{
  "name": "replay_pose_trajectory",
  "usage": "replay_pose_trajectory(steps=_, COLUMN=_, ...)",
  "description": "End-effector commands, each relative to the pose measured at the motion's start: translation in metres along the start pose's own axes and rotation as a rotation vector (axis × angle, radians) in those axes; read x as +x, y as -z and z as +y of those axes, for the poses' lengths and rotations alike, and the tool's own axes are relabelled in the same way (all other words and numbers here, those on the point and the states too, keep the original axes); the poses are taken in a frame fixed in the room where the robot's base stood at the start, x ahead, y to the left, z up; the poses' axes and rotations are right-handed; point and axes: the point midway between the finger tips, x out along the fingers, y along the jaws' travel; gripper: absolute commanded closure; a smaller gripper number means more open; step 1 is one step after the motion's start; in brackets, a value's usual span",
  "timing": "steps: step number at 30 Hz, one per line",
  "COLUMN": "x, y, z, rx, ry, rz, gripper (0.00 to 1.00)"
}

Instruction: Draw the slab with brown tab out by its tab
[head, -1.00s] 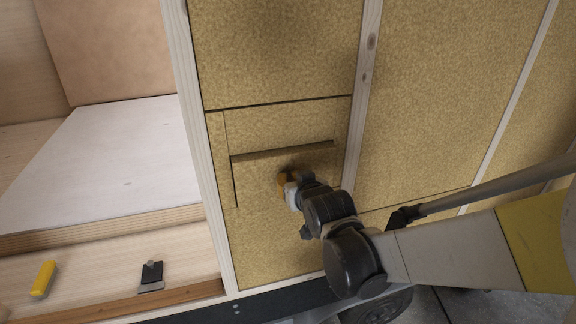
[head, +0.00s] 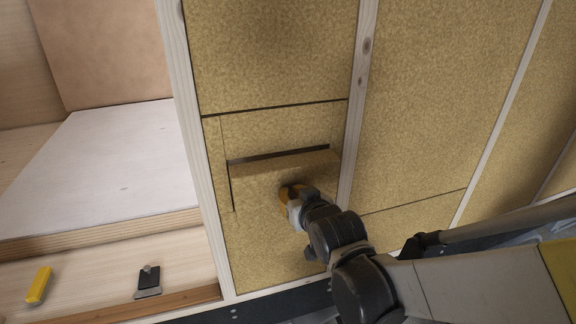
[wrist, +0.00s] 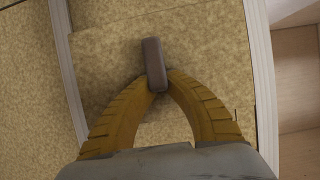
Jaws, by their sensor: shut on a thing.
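The slab (head: 258,190) is a tan, speckled insulation panel set in the wall bay between two pale studs. In the head view a dark gap runs along its top and left edges, and it stands proud of the panel above. Its brown tab (wrist: 154,62) is a small rounded block on the slab's face in the wrist view. My gripper (head: 288,194) has yellow ribbed fingers, and in the wrist view (wrist: 160,84) they close on the tab's lower end. In the head view my gripper hides the tab.
Pale studs (head: 359,100) flank the bay. Similar tan panels (head: 445,90) fill the wall above and to the right. On the left, a wooden ledge holds a yellow block (head: 39,285) and a black-and-grey tool (head: 149,282). A dark rail runs below the wall.

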Motion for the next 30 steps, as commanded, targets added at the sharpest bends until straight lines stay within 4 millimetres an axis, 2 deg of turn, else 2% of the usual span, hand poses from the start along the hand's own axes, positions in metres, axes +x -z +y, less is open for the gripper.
replay_pose_trajectory(steps=16, x=-0.007, y=-0.003, z=0.0, rx=0.0, ry=0.0, rz=0.001, gripper=1.0)
replay_pose_trajectory(steps=30, x=-0.045, y=-0.018, z=0.0, rx=0.0, ry=0.0, rz=0.0, gripper=1.0)
